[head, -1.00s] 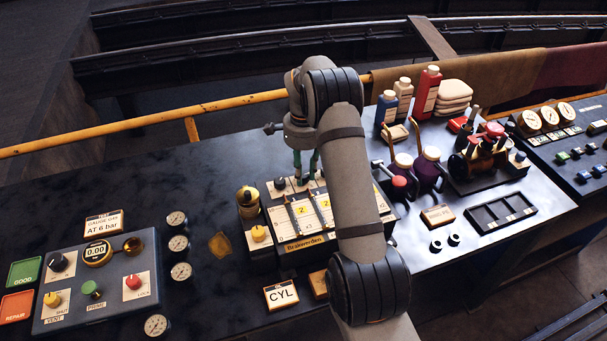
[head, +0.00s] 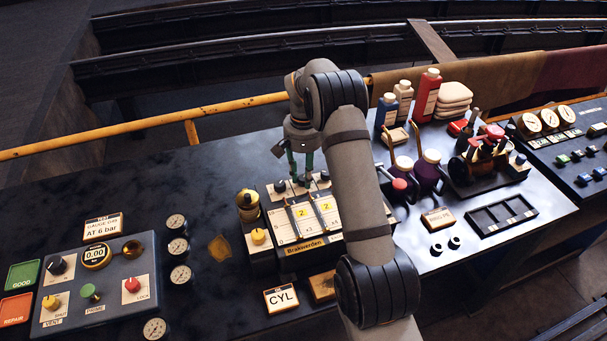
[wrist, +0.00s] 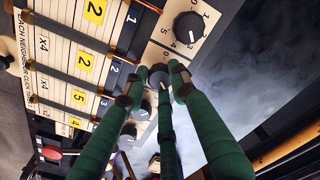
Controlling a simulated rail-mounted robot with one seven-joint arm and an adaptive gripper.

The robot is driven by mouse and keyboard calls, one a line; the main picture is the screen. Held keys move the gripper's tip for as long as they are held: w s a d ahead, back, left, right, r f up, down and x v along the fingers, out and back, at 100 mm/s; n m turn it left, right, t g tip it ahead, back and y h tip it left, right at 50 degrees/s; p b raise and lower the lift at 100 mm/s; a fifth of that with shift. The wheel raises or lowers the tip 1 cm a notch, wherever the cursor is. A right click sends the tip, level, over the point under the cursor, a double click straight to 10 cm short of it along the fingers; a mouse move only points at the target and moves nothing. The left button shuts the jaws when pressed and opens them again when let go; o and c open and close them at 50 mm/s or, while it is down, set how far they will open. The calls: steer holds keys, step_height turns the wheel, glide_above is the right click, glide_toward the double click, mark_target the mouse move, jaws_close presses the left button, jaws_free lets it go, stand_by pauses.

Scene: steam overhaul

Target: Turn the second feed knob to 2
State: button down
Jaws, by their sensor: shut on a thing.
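The feed box (head: 304,242), labelled Brakwerden, stands on the bench with a row of dark feed knobs along its back edge. The first knob (head: 280,186) is free, left of my gripper; in the wrist view this knob (wrist: 188,26) shows with a numbered dial around it. My gripper (head: 303,180) points down over the second knob; in the wrist view its green fingers close around the second feed knob (wrist: 158,74). The fingers cover part of this knob's dial, so I cannot read its setting. More knobs (wrist: 139,108) follow along the row.
A brass-topped cylinder (head: 247,202) and a yellow knob (head: 258,236) sit left of the box. Bottles (head: 403,98) and purple jugs (head: 428,165) stand to the right. A yellow rail (head: 140,124) runs behind the bench.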

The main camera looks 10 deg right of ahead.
mark_target(304, 178)
steer(key=n, duration=0.4)
steer(key=shift+n+p, duration=0.3)
steer(key=shift+p, duration=0.05)
steer(key=shift+n, duration=1.6)
steer(key=shift+n+p, duration=0.3)
steer(key=c, duration=1.4)
jaws_free()
steer(key=shift+r, duration=0.1)
step_height(304, 178, up, 12)
